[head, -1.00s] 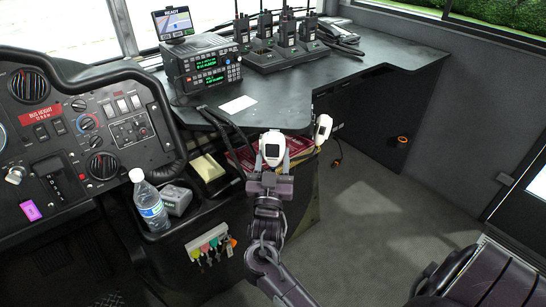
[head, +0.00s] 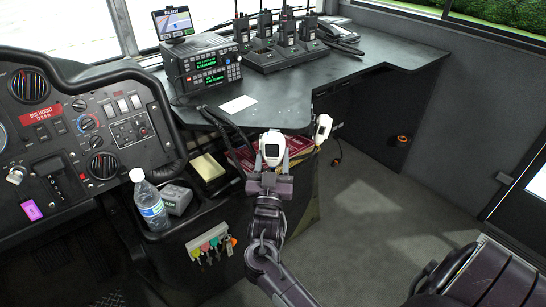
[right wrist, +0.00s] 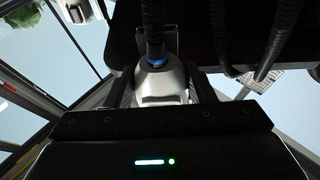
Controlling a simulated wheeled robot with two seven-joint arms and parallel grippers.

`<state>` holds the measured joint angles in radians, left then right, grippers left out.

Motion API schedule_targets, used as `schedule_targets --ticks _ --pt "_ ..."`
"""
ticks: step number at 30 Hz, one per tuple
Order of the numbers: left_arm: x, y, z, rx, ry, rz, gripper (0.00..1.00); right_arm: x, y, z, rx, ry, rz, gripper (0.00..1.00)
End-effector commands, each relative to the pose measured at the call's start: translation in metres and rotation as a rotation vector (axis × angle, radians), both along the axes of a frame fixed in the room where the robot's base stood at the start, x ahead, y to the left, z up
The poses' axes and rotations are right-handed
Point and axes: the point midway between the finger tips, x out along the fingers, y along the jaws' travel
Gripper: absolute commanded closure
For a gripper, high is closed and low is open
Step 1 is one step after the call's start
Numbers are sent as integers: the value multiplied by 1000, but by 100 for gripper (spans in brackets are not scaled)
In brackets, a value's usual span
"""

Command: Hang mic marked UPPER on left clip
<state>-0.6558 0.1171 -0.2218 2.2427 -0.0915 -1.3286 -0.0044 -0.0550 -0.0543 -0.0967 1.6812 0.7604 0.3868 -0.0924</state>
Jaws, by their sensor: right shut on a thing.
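My right gripper (head: 271,172) is at the front edge of the black desk, shut on a white-and-grey mic (head: 272,149). In the right wrist view the held mic (right wrist: 162,82) sits between the fingers, with a blue collar and a dark coiled cord at its far end. A second white mic (head: 322,128) hangs at the desk edge to the right of the gripper. I cannot read the marking on either mic. The clip behind the held mic is hidden, and I cannot tell whether the mic touches it. My left gripper is not in view.
A two-unit radio (head: 204,65) with a small screen (head: 173,23) stands on the desk (head: 300,90). A charger with several handhelds (head: 290,50) is behind.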

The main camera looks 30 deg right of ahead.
Motion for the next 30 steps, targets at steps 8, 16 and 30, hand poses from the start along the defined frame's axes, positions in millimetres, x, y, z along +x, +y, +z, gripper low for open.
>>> schedule_targets --ticks 8,16,30 --pt "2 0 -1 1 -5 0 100 0 0 -4 0 0 0 69" --pt "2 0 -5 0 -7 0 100 0 0 -12 0 0 0 69" --pt "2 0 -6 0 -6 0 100 0 0 -14 0 0 0 69"
